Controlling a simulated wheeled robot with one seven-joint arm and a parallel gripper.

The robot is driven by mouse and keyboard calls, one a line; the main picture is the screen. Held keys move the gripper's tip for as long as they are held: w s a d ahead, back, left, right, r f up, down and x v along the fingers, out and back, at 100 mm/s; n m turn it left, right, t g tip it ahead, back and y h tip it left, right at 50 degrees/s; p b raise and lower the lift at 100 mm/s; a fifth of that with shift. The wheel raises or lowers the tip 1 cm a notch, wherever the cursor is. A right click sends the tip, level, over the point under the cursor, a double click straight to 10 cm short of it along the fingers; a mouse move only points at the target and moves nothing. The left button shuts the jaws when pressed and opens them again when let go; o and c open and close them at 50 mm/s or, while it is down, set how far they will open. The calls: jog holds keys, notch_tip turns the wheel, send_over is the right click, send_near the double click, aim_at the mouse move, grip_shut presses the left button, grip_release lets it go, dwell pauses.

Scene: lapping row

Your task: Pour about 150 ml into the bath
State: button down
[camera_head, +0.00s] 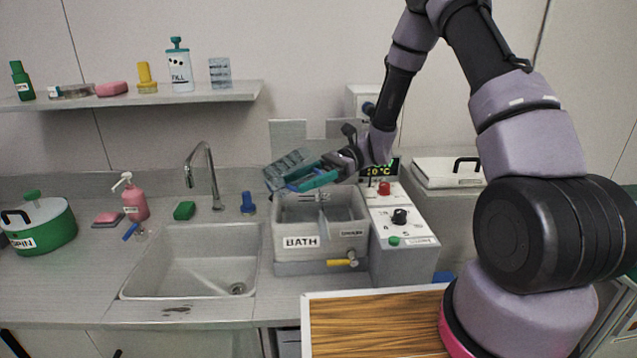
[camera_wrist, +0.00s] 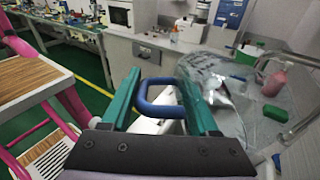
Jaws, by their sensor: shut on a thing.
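The bath (camera_head: 335,246) is a grey open-topped box with a BATH label, right of the sink in the head view. My gripper (camera_head: 308,182) is above its back left part, its teal fingers shut on a blue handle (camera_wrist: 152,106). The handle belongs to a clear jug (camera_head: 284,165) with dark markings, which is tilted over the bath's back left rim. The jug also shows in the wrist view (camera_wrist: 215,88), beyond the fingers. A pale bluish upright strip shows inside the bath; I cannot tell whether it is poured liquid or part of the bath. The liquid level in the jug is unclear.
A control panel (camera_head: 402,215) with knobs and a green-lit display adjoins the bath on the right. The sink (camera_head: 190,262) with its tap (camera_head: 207,172) lies to the left. A blue stopper (camera_head: 248,204) stands between them. A wooden board (camera_head: 375,328) is in front.

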jog(key=shift+w+d+r+y+p, duration=0.25)
jog(key=shift+d+y+p, duration=0.1)
jog(key=shift+y+p, duration=0.05)
dwell(0.4)
jog(key=shift+r+g+y, duration=0.3)
jog(key=shift+g+y, duration=0.2)
dwell(0.4)
jog(key=shift+s+a+f+t+h, duration=0.2)
jog(key=shift+a+f+t+h, duration=0.1)
jog(key=shift+f+t+h, duration=0.45)
jog(key=shift+s+a+f+t+h, duration=0.3)
jog(key=shift+f+h, duration=0.2)
jog(key=shift+h, duration=0.5)
jog(key=shift+s+a+f+t+h, duration=0.15)
jog(key=shift+a+f+t+h, duration=0.15)
jog(key=shift+f+t+h, duration=0.45)
jog(key=shift+r+h, duration=0.1)
jog(key=shift+h, duration=0.2)
